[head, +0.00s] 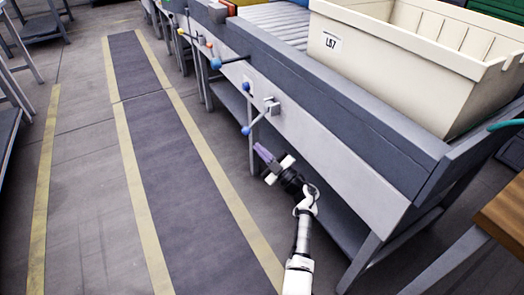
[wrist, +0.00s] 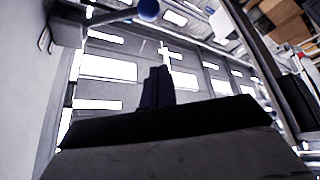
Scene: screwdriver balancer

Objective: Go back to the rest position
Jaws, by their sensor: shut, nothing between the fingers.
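My gripper (head: 262,152) is low in front of the long grey workbench, its purple fingertips pointing up and left beside the bench's front panel (head: 335,140). In the wrist view the dark fingers (wrist: 158,87) stand together in the middle, with no gap to be seen and nothing held. My white arm (head: 303,235) reaches up from the bottom of the head view. A blue-ended lever (head: 246,130) sticks out from the bench front just above the gripper; fingers and lever look apart, though the exact distance is unclear. A blue ball (wrist: 148,9) shows at the top of the wrist view.
A cream crate (head: 385,60) labelled L57 stands on the bench. Another blue-ended lever (head: 216,63) projects farther along the bench. A wooden-topped table (head: 505,215) is at the right. The dark floor lane (head: 185,175) between yellow lines is clear.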

